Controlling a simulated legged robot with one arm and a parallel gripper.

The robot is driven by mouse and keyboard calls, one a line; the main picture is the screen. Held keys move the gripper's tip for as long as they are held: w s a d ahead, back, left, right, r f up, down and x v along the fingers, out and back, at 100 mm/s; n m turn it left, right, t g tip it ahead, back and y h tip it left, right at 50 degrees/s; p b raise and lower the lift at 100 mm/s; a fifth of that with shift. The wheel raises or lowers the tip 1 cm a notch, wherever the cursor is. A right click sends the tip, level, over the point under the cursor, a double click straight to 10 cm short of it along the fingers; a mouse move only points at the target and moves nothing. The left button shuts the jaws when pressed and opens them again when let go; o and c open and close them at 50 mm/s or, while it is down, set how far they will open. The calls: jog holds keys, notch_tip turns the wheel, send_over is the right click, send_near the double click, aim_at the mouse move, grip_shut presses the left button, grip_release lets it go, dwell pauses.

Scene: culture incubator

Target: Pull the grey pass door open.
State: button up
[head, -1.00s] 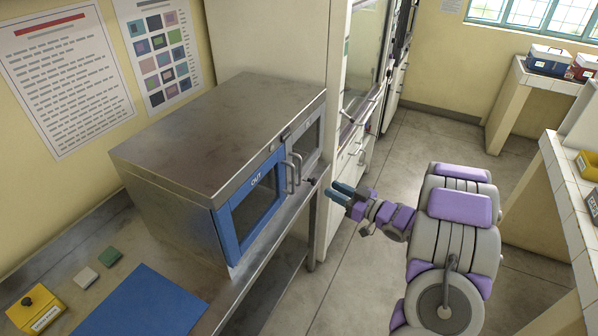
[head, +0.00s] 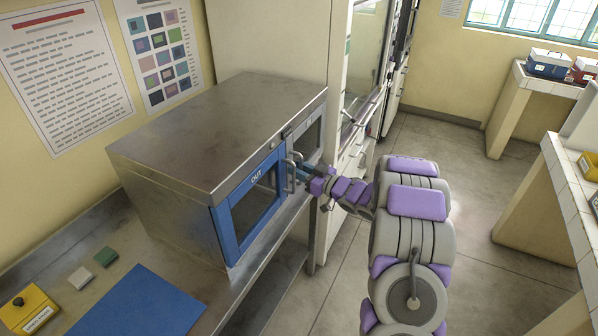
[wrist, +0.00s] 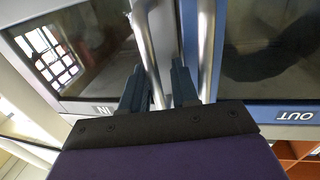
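The grey pass door (head: 311,138) is the narrow-looking right-hand door of the steel box in the head view. It appears shut. In the wrist view it is the left door (wrist: 85,50), with an upside-down IN label. Its bar handle (wrist: 150,55) runs between my two fingers, nearer the left one. My gripper (wrist: 158,82) is open around this handle, with a gap visible beside the bar. In the head view my gripper (head: 306,172) is at the handles and partly hides them.
The blue OUT door (head: 250,205) adjoins the grey door and appears shut. Its handle (wrist: 205,50) stands just right of my right finger in the wrist view. The steel box (head: 215,130) sits on a bench with a blue mat (head: 140,305). Floor is clear at right.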

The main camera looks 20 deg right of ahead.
jog(key=shift+w+d+f, duration=0.15)
jog(key=shift+d, duration=0.4)
jog(key=shift+a, duration=0.45)
jog(key=c, duration=0.3)
jog(key=shift+c, duration=0.9)
jog(key=shift+d, duration=0.1)
grip_shut()
